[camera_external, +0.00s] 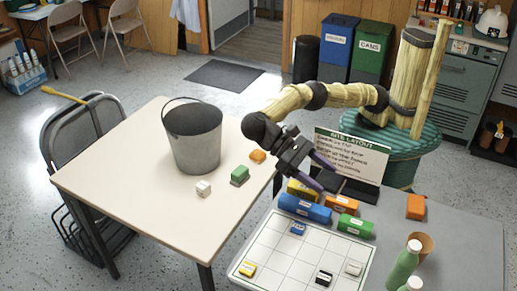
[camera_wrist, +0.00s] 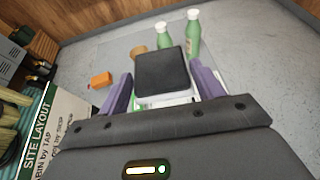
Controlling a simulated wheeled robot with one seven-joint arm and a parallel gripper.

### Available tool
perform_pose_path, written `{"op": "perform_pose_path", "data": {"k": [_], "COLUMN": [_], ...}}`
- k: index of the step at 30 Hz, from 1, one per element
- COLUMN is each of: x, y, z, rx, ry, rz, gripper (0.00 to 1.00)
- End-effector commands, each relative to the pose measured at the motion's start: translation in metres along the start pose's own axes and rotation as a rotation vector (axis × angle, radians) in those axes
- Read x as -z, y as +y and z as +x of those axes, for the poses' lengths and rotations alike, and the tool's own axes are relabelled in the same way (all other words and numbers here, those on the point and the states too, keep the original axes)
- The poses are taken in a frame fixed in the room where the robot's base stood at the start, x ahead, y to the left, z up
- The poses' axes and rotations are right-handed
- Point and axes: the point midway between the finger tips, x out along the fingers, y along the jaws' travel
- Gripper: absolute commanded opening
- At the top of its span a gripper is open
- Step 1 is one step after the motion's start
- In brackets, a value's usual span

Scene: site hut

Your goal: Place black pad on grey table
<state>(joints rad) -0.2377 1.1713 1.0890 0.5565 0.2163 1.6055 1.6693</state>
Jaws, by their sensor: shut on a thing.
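The black pad (camera_wrist: 162,72) is a dark, rounded square between the two purple fingers of my gripper (camera_wrist: 162,88) in the wrist view. My gripper is shut on it. In the external view my gripper (camera_external: 314,172) hangs near the far left edge of the grey table (camera_external: 455,235), in front of the sign. There the pad is hard to tell from the dark shapes around the fingers. The pad looks held above the table, and I cannot tell the exact height.
The grey table bears a white gridded board (camera_external: 275,248) with small blocks, several coloured blocks behind it, green bottles (camera_external: 403,264), a brown cup (camera_external: 424,243) and an orange block (camera_external: 416,206). The sign (camera_external: 352,160) stands at the back. A beige table (camera_external: 130,190) holds a bucket (camera_external: 194,145).

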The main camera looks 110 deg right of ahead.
Motion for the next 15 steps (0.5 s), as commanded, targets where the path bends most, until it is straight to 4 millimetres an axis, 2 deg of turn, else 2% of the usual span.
{"op": "perform_pose_path", "data": {"k": [5, 14, 15], "x": [0.0, 0.029, 0.038], "y": [0.01, 0.009, 0.009], "z": [0.009, 0.019, 0.023], "rx": [-0.066, -0.061, -0.062], "ry": [-0.001, -0.001, -0.003], "rz": [-0.027, -0.023, -0.02], "gripper": [0.42, 0.42, 0.42]}}
